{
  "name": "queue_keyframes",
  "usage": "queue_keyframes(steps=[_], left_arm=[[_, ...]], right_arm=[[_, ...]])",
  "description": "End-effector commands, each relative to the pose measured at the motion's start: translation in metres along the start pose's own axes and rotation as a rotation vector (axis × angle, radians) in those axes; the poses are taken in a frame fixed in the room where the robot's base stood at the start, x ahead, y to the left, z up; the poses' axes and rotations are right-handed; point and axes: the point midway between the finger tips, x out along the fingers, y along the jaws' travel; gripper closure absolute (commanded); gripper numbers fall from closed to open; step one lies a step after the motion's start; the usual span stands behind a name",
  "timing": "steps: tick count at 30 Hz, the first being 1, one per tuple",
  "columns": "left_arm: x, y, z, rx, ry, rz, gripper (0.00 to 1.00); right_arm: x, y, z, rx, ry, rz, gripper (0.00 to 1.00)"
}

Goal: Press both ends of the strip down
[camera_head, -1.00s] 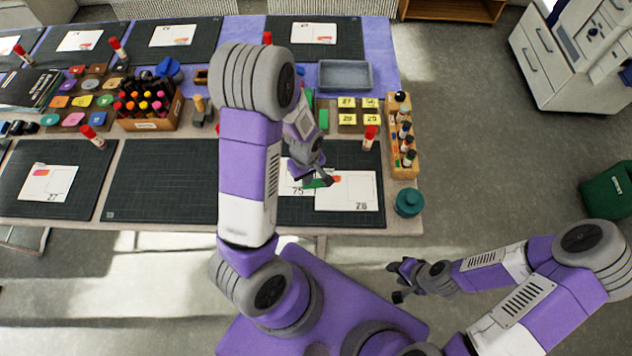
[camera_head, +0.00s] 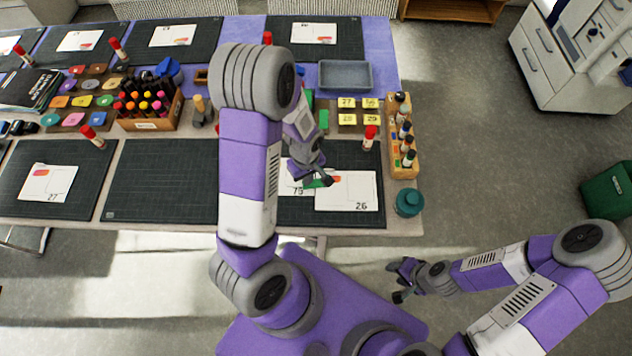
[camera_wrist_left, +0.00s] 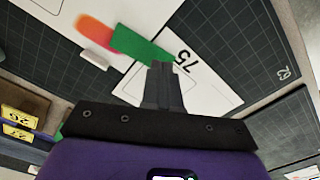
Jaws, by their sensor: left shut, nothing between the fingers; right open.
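The green strip (camera_wrist_left: 142,45) lies in the left wrist view across the seam of two white cards, its left end close to an orange-red patch on one card. In the head view a small part of the strip (camera_head: 318,183) shows beside my left gripper (camera_head: 318,179). The left gripper is shut and empty. In the left wrist view its fingertips (camera_wrist_left: 162,70) are at the strip's right end; I cannot tell whether they touch it. My right gripper (camera_head: 395,282) is open and empty, off the table's front.
A dark cutting mat (camera_head: 362,155) lies under the cards. A glue stick (camera_head: 369,137), a wooden bottle rack (camera_head: 392,150) and a teal jar (camera_head: 408,203) stand to the right. A grey tray (camera_head: 345,76) lies behind. An empty mat (camera_head: 160,180) lies left.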

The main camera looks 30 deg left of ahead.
Motion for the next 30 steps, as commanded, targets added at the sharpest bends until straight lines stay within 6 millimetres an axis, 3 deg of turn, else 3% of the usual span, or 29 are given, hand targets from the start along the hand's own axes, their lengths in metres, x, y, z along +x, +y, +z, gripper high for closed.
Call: queue_keyframes(steps=[30], left_arm=[[0.013,0.0,0.0,0.0,0.0,0.0,1.0]], right_arm=[[0.01,0.004,0.0,0.0,0.0,0.0,0.57]])
